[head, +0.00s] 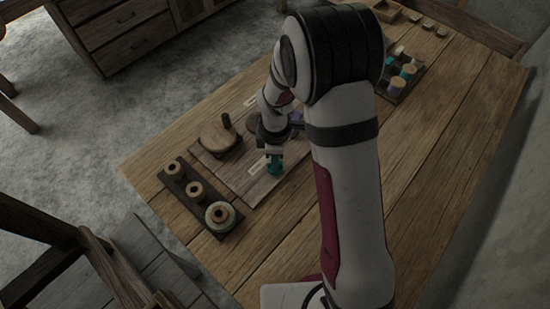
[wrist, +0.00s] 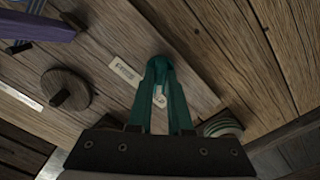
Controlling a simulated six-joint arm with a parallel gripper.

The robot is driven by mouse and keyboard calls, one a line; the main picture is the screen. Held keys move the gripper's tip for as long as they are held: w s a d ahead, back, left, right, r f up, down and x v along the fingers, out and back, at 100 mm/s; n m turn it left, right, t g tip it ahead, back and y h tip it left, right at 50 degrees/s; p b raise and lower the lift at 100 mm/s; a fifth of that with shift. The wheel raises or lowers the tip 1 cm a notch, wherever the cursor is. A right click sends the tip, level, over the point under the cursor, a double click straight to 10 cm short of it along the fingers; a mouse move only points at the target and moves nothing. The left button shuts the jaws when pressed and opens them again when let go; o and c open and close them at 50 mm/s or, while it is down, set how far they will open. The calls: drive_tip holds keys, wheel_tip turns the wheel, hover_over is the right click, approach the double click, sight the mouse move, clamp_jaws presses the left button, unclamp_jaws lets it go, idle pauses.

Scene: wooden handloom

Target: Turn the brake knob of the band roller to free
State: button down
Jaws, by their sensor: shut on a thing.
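My gripper (head: 274,168) points down over the wooden board on the table. In the wrist view its teal fingers (wrist: 157,68) come together at their tips, shut on the brake knob, which the fingertips hide. One pale label (wrist: 125,70) with small lettering lies just left of the fingertips. A second label (wrist: 160,98) shows between the fingers, partly covered. The lettering is too small to read surely, and which way the knob points cannot be seen.
A round wooden disc with an upright peg (head: 217,138) stands on the board, left of my gripper. A dark rack (head: 183,187) holds spools in front of it. A purple piece (wrist: 35,26) lies beyond. A tray of coloured spools (head: 403,75) stands at the back right.

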drive_tip(key=shift+m, duration=0.4)
drive_tip(key=m, duration=0.7)
drive_tip(key=shift+m, duration=0.3)
drive_tip(key=m, duration=0.3)
drive_tip(key=shift+m, duration=2.2)
drive_tip(key=c, duration=0.8)
unclamp_jaws()
drive_tip(key=shift+c, duration=0.2)
